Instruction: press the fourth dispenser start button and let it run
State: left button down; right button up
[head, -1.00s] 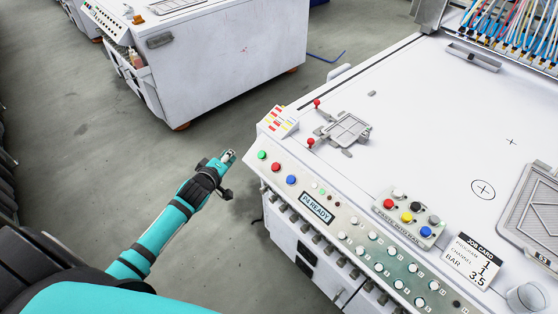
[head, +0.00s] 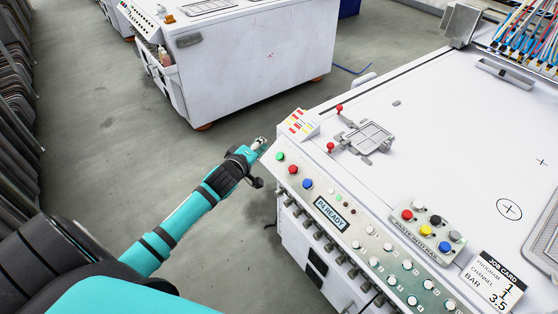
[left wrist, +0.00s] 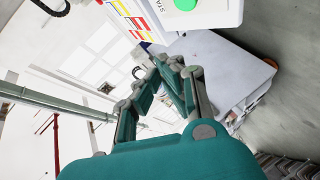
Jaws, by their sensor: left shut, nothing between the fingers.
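The white dispenser machine (head: 440,120) stands at the right in the head view, with a sloped button panel along its near edge. At the panel's left end are a green button (head: 280,157), a red button (head: 293,169) and a blue button (head: 307,184). A display (head: 331,215) beside them reads "P4 READY". My left gripper (head: 262,142) is shut and empty, just off the panel's left corner, near the green button and apart from it. In the left wrist view the green button (left wrist: 185,4) is cut by the top edge, beyond the shut fingers (left wrist: 170,66). My right gripper is out of view.
A colored label block (head: 300,124) sits at the panel's corner. A small box of colored buttons (head: 428,234) and a job card (head: 495,280) lie farther right. Another white machine (head: 250,75) stands behind, with open grey floor between.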

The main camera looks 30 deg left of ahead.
aim_at(280, 156)
pick_arm(q)
jog(key=w+f+b, duration=0.1)
jog(key=w+d+f+b, duration=0.1)
jog(key=f+b, duration=0.1)
jog(key=w+f+b, duration=0.1)
jog(key=f, duration=0.1)
jog(key=shift+w+d+b, duration=0.1)
jog(key=shift+d+b, duration=0.05)
jog(key=shift+b, duration=0.15)
jog(key=shift+w+f, duration=0.1)
jog(key=shift+f, duration=0.05)
jog(key=shift+d+f, duration=0.1)
dwell(1.0)
jog(key=shift+w+f, duration=0.2)
jog(key=shift+w, duration=0.05)
